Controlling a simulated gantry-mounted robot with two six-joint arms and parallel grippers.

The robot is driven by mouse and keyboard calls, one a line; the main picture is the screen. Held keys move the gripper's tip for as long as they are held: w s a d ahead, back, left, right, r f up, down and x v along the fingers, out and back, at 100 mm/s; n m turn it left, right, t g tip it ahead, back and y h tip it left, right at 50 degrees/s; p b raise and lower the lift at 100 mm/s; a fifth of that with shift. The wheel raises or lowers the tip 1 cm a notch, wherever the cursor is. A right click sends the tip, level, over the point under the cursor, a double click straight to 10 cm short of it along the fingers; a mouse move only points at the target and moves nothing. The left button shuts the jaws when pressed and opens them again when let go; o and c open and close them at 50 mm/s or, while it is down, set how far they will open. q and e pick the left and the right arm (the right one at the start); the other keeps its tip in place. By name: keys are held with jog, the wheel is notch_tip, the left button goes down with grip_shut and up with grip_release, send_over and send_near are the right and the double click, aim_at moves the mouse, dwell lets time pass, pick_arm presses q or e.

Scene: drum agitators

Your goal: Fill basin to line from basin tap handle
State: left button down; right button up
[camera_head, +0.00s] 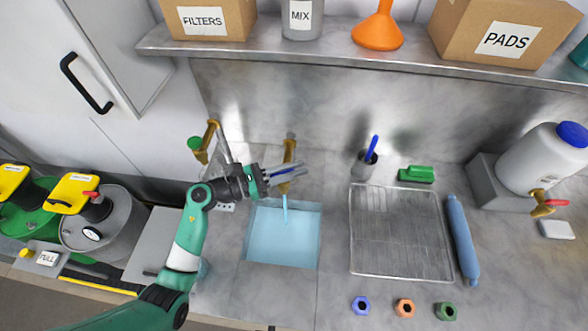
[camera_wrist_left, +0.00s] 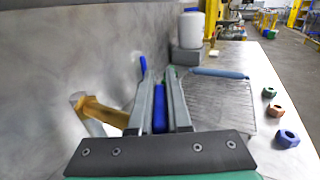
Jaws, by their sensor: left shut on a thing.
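The basin (camera_head: 308,208) is sunk into the steel counter and holds pale blue water (camera_head: 283,246). I cannot make out a fill line. A brass basin tap (camera_head: 290,150) stands behind the basin; it also shows in the left wrist view (camera_wrist_left: 105,112). A thin blue stream (camera_head: 285,208) falls from the tap into the water. My left gripper (camera_head: 288,174) reaches in from the left, above the basin's back edge, with its fingers shut on the blue tap handle (camera_wrist_left: 159,108). The fingers hide much of the handle in the head view. My right gripper is not in view.
Another brass tap with a green knob (camera_head: 195,144) stands left of the basin. A wire rack (camera_head: 400,232), a cup with a blue-handled tool (camera_head: 366,160) and a rolled blue cloth (camera_head: 462,240) are to the right. A shelf (camera_head: 350,54) overhangs the back.

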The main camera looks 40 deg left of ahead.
pick_arm(q)
jog(key=shift+s+d+m+g+h+b, duration=0.2)
jog(key=shift+m+g+h+b, duration=0.85)
jog(key=shift+b, duration=0.45)
jog(key=shift+s+d+m+g+h+b, duration=0.15)
jog(key=shift+m+g+h+b, duration=0.65)
jog(key=shift+h+b, duration=0.55)
jog(key=shift+s+d+m+g+h+b, duration=0.2)
jog(key=shift+m+g+h+b, duration=0.75)
jog(key=shift+b, duration=0.75)
jog(key=c, duration=0.9)
grip_release()
jog(key=shift+o, duration=0.2)
jog(key=b+v, duration=0.1)
jog(key=v, duration=1)
jog(key=shift+a, duration=0.25)
